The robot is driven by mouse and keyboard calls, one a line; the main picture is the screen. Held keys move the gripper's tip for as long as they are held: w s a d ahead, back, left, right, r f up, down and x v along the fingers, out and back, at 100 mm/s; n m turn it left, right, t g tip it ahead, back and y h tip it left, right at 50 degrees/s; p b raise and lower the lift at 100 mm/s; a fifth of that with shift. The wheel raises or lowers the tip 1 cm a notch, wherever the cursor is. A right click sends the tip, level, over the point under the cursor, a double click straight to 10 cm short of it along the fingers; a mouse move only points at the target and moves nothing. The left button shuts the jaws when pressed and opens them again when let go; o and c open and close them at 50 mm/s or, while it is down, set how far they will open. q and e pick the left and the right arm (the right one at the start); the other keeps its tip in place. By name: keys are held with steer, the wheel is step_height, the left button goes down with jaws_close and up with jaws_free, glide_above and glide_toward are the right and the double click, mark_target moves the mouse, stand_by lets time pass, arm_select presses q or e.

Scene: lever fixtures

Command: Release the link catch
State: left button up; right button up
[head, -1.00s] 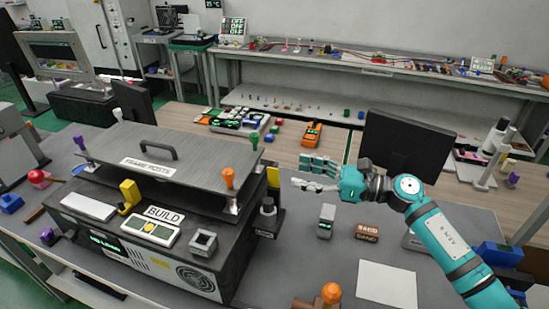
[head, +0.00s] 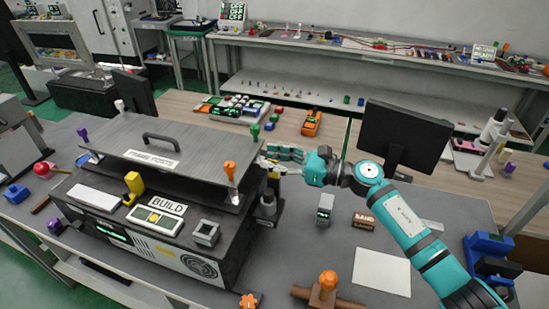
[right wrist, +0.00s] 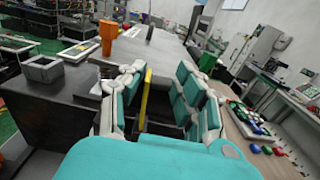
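My right gripper (head: 272,160) is at the right side of the dark machine (head: 160,235), near the back right corner of its grey lid (head: 190,142). In the right wrist view its fingers (right wrist: 165,92) are open and spread apart. An upright yellow bar (right wrist: 147,95) shows between them, closer to the left finger; I cannot tell whether they touch. No part is labelled as the link catch, so I cannot tell for sure if the yellow bar is it. My left gripper is not in view.
Posts with coloured knobs, such as the orange knob (head: 229,168), stand at the lid's corners. A small grey box (head: 325,208), a SAND block (head: 363,221) and a monitor (head: 402,135) stand to the right.

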jaws_close()
steer(key=shift+w+d+f+m+b, duration=0.15)
steer(key=shift+w+f+m+b, duration=0.15)
steer(key=shift+m+b, duration=0.4)
steer(key=w+m+b, duration=0.1)
steer(key=m, duration=0.2)
steer(key=shift+w+d, duration=0.15)
steer(key=o, duration=0.6)
jaws_free()
steer(key=shift+c, duration=0.2)
steer(key=v, duration=1.2)
